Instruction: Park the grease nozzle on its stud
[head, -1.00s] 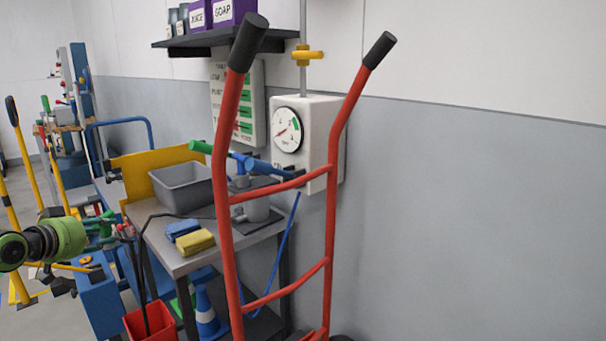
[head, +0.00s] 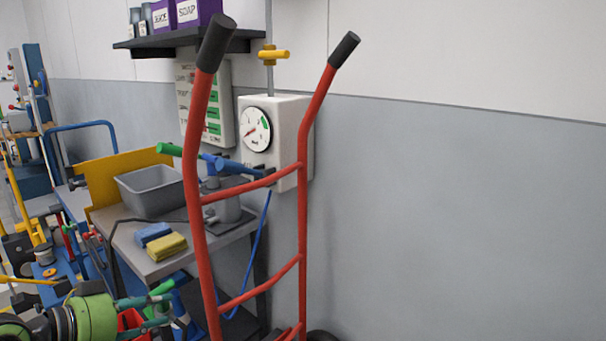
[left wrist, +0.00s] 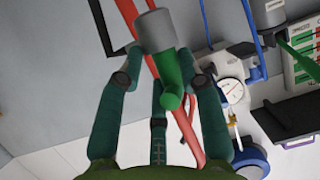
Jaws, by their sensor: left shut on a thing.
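My left gripper (head: 150,305) comes in at the lower left of the head view, in front of the table's near left corner. Its teal fingers are shut on a green piece, which looks like the grease nozzle. In the left wrist view the nozzle (left wrist: 172,78) is green with a thick grey end (left wrist: 154,30), held between the fingers (left wrist: 165,105) and clear of other things. I cannot pick out the stud for certain. A grey pump (head: 226,208) with a blue and green handle (head: 175,150) stands on the table. My right gripper is not in view.
A red hand truck (head: 304,190) stands upright between me and the table (head: 150,262). The table holds a grey bin (head: 152,190) and blue and yellow sponges (head: 168,247). A gauge box (head: 285,115) hangs on the wall. The floor to the left is cluttered.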

